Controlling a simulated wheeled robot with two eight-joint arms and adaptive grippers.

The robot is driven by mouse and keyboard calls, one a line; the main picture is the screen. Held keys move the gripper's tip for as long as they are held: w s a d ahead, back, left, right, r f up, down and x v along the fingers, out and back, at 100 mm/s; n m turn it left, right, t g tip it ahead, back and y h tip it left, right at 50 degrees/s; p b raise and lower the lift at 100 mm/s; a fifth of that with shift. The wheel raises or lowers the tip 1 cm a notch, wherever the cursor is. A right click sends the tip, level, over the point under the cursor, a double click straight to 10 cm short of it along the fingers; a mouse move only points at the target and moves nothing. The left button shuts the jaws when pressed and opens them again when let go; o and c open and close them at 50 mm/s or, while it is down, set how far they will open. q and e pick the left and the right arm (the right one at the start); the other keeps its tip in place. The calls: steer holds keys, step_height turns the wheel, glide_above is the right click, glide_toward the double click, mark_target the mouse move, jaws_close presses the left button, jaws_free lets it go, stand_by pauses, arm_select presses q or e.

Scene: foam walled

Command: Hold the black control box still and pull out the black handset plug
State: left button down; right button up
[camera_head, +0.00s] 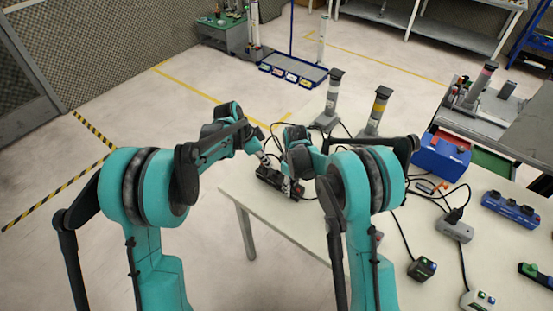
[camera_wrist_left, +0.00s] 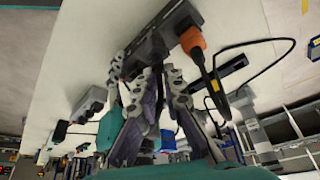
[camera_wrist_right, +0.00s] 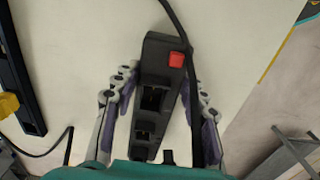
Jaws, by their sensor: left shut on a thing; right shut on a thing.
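The black control box (camera_wrist_right: 160,62), with a red switch and dark openings in its top, lies on the pale table between the fingers of my right gripper (camera_wrist_right: 156,80). In the head view the box (camera_head: 268,174) is near the table's far left corner. My right gripper (camera_head: 289,187) is shut across its sides. My left gripper (camera_head: 264,160) is at the box's left part. In the left wrist view its fingertips (camera_wrist_left: 161,73) are nearly together on a small dark piece, the black handset plug, mostly hidden by the fingers.
A grey box with a black plug (camera_head: 455,229), a blue socket strip (camera_head: 510,209), a blue bin (camera_head: 441,156) and small button boxes (camera_head: 422,268) stand to the right. Black cables cross the table. The table's front left part (camera_head: 255,205) is bare.

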arm_select(q)
steer(key=s+a, duration=0.4)
steer(key=a, duration=0.9)
steer(key=shift+s, duration=0.4)
arm_select(e)
steer(key=o, duration=1.4)
step_height(320, 180, up, 12)
